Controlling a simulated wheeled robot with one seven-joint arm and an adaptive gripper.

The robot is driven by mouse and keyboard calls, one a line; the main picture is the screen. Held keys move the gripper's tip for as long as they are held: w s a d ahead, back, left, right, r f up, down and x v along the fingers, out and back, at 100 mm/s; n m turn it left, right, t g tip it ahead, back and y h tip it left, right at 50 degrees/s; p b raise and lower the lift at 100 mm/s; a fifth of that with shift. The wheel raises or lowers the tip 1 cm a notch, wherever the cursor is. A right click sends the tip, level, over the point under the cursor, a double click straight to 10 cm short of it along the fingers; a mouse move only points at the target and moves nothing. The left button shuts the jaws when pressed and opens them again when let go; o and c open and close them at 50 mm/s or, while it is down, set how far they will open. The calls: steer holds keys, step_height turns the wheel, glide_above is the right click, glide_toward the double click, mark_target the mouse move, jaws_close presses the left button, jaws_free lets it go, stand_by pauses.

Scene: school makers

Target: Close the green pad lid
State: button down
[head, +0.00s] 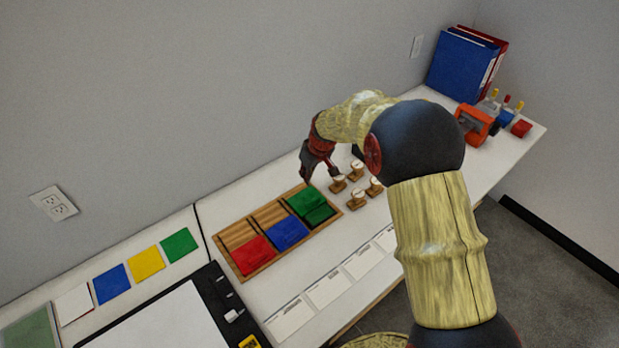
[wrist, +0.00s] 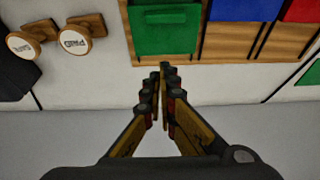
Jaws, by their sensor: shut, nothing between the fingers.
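The green pad lid (head: 301,199) is at the right end of a wooden tray (head: 264,264). In the head view green covers both the far and near parts of that compartment, with a step between them. In the wrist view the green lid (wrist: 163,40) shows a raised bar near the top edge. My gripper (head: 320,178) is over the wall side of the tray, by the lid's far end. In the wrist view my gripper (wrist: 161,72) has its fingertips together, empty, just below the lid's lower edge. I cannot tell whether they touch it.
A blue pad (head: 287,233) and a red pad (head: 253,256) sit in the neighbouring compartments, with bare wood on their wall side. Several wooden stamps (head: 356,198) stand just right of the tray. White cards (head: 326,289) lie in front.

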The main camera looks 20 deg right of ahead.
mark_target(307, 196)
steer(key=b+x, duration=0.1)
steer(key=x, duration=0.6)
steer(key=shift+a+f+b, duration=0.1)
steer(key=shift+f+b, duration=0.25)
steer(key=shift+f, duration=0.05)
steer(key=shift+s+d+r+b, duration=0.15)
steer(key=shift+s+d, duration=0.15)
steer(key=shift+s, duration=0.3)
steer(key=shift+s+d+r+b, duration=0.15)
steer(key=shift+s+d, duration=0.1)
steer(key=shift+s, duration=0.4)
steer(key=shift+s+d+f, duration=0.1)
steer(key=shift+s+d, duration=0.15)
steer(key=shift+s, duration=0.35)
steer(key=s+d, duration=0.1)
steer(key=s, duration=0.1)
steer(key=s+b, duration=0.1)
steer(key=s, duration=0.1)
steer(key=s+d+b, duration=0.1)
steer(key=s, duration=0.1)
steer(key=shift+s+d, duration=0.15)
steer(key=shift+d, duration=0.15)
steer(key=shift+s+f, duration=0.15)
steer(key=v, duration=1.2)
steer(key=shift+w, duration=0.2)
